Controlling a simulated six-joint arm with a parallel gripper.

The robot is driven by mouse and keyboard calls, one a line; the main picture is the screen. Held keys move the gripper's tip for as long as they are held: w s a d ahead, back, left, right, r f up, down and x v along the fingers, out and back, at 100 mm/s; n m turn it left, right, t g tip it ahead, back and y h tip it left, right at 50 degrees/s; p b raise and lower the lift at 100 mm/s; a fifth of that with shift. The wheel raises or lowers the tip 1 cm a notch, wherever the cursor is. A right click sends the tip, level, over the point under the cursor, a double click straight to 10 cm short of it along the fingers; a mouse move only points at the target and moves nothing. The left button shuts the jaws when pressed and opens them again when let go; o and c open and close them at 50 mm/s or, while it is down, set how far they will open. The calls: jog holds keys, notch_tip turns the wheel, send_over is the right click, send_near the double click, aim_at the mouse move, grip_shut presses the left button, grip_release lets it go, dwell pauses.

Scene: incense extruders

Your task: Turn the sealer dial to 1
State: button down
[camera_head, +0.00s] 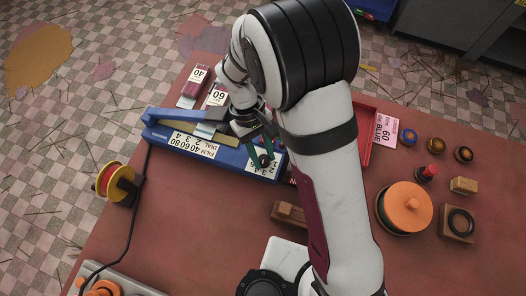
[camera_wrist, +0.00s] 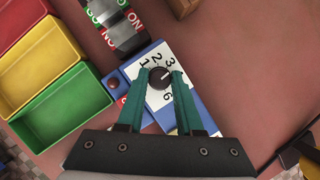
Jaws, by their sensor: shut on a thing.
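The blue sealer (camera_head: 262,176) lies near the table's far left edge, with a long blue lever arm and white number labels on top. Its dark round dial (camera_wrist: 159,78) sits on a white numbered plate (camera_wrist: 150,59) in the wrist view; 1, 2, 3 and 6 can be read there. A pale mark on the dial seems to point up and right, toward the 3 and the partly hidden number after it. My gripper (camera_wrist: 163,75) has its two green fingers on either side of the dial, shut on it. In the head view my gripper (camera_head: 261,155) is over the sealer's right end.
Red, yellow and green bins (camera_wrist: 62,110) stand left of the sealer in the wrist view. A go/no-go block (camera_wrist: 116,22) is just beyond the plate. A yellow spool (camera_head: 118,184) and black cable are at left; an orange-lidded pot (camera_head: 405,207) is at right.

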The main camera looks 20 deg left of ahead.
aim_at(266, 158)
jog(key=shift+n+t, duration=0.4)
jog(key=shift+n, duration=0.7)
jog(key=c, duration=0.6)
grip_release()
jog(key=shift+o, duration=0.2)
jog(key=r, duration=0.4)
jog(key=shift+d+r, duration=0.4)
jog(key=w+d+r, duration=0.1)
jog(key=d+r, duration=0.5)
jog(key=d, duration=0.4)
jog(key=shift+w+d+r, duration=0.15)
jog(key=shift+w+d, duration=0.2)
jog(key=shift+w, duration=0.05)
